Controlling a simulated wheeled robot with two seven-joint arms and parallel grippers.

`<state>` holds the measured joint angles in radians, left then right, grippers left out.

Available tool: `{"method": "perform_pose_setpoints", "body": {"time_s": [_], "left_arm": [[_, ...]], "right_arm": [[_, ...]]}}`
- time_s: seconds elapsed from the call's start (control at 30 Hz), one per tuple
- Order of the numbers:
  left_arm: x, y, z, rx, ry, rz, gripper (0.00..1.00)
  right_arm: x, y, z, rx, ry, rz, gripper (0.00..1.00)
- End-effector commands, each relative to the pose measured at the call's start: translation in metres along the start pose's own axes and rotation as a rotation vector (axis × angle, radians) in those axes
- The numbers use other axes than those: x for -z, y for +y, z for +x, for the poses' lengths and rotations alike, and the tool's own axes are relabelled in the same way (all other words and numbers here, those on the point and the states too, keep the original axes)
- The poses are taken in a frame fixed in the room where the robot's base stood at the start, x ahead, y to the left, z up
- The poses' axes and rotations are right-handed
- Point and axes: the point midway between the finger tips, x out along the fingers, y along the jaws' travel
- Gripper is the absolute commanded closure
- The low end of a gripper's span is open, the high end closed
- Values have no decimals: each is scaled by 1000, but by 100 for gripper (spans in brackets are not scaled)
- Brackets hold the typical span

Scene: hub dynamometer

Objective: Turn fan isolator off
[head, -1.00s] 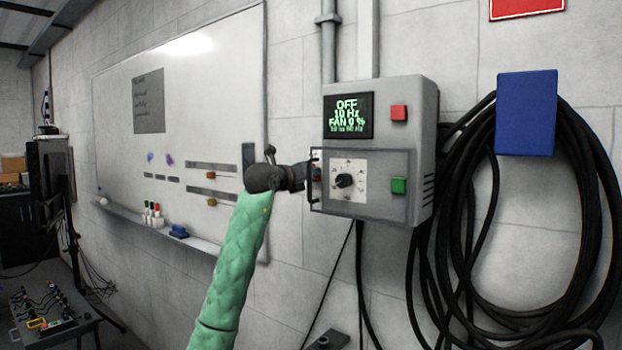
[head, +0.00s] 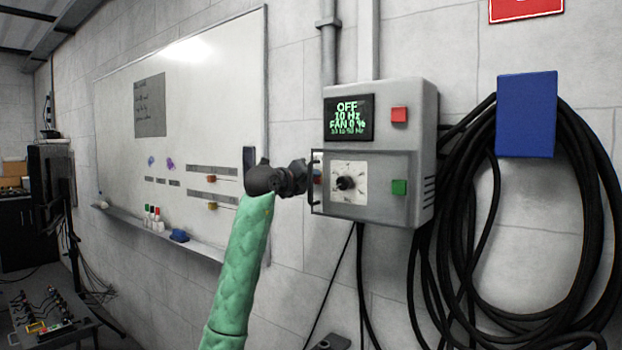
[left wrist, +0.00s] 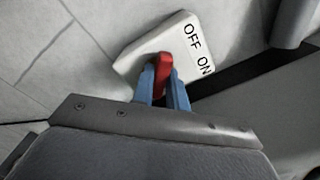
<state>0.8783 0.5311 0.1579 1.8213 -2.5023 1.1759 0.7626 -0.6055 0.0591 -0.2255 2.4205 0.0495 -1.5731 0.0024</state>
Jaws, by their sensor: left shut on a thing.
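The fan isolator (left wrist: 140,62) shows in the left wrist view as a pale block on the wall, marked OFF and ON. Its red lever (left wrist: 163,62) stands left of the lettering; I cannot tell which mark it points to. My left gripper (left wrist: 163,88) is shut on the red lever, with one blue finger on each side. In the head view my left gripper (head: 316,178) reaches to the left side of the grey control box (head: 405,211). There the isolator is hidden. My right gripper is not in view.
The box carries a display (head: 348,117) reading OFF, 10 Hz, FAN 0 %, a black knob (head: 345,183), a red button (head: 399,115) and a green button (head: 399,187). A clear cover with a handle is close to my gripper. Black cables (head: 475,240) hang right.

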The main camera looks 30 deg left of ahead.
Motion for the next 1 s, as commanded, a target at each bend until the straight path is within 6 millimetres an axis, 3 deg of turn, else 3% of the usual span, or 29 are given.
{"method": "perform_pose_setpoints", "body": {"time_s": [0.2, 0.23, 0.33, 0.67, 1.0], "left_arm": [[-2, 0, 0, 1, -3, 0, 100], [-2, 0, 0, 1, -3, 0, 81], [-2, 0, 0, 0, -3, 0, 64], [0, 1, -3, 0, -1, 1, 64], [0, 2, -48, 0, -4, 3, 64]], "right_arm": [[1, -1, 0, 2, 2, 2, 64], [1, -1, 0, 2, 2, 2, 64], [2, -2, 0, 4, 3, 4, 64], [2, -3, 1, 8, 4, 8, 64], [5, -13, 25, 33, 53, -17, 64]]}}
